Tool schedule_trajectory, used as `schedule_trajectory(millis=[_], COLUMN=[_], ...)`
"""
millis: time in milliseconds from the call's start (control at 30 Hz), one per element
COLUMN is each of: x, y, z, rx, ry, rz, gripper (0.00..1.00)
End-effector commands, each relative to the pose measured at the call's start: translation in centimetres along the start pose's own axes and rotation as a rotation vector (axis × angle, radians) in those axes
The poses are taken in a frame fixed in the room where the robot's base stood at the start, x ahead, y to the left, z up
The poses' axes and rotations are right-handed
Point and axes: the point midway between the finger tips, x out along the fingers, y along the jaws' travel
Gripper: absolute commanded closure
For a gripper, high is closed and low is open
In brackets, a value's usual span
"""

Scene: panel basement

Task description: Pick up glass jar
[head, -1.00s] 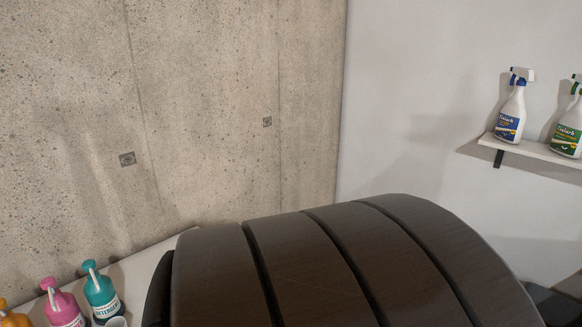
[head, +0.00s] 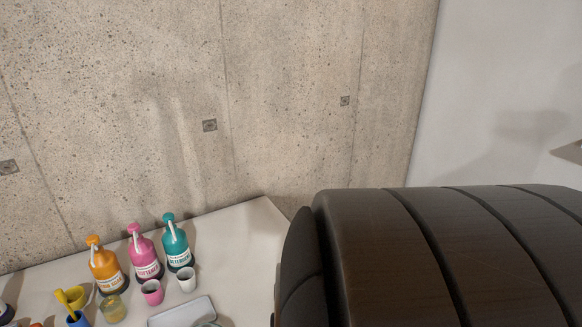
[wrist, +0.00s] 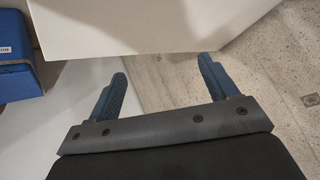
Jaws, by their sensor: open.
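A small see-through yellowish jar (head: 113,309), which looks like the glass jar, stands on the white table (head: 240,236) at the lower left of the head view. It is in front of the orange bottle and left of a pink cup. The jar is not seen in the wrist view. My gripper (wrist: 163,74) shows in the wrist view with its two blue fingers wide apart and nothing between them. It is not seen in the head view.
Orange (head: 107,268), pink (head: 146,257) and teal (head: 177,248) bottles stand behind the jar. A blue box (wrist: 14,48) shows in the wrist view.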

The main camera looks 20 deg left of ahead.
Motion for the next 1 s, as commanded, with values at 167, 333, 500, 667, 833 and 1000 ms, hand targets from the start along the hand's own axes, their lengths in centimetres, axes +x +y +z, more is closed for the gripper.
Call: schedule_trajectory(millis=[167, 333, 500, 667, 833, 1000], x=[0.5, 1.1, 1.1, 0.5, -0.6, -2.2], y=[-2.8, -8.0, -14.0, -19.7, -25.4, -30.1], z=[-0.7, -1.3, -0.9, 0.8, 3.9, 8.1], rx=[-0.103, -0.264, -0.424, -0.572, -0.733, -0.899], ry=[0.023, 0.061, 0.088, 0.092, 0.069, 0.019], rz=[-0.042, -0.134, -0.256, -0.386, -0.528, -0.658], gripper=[0.21, 0.21, 0.21, 0.21, 0.21, 0.21])
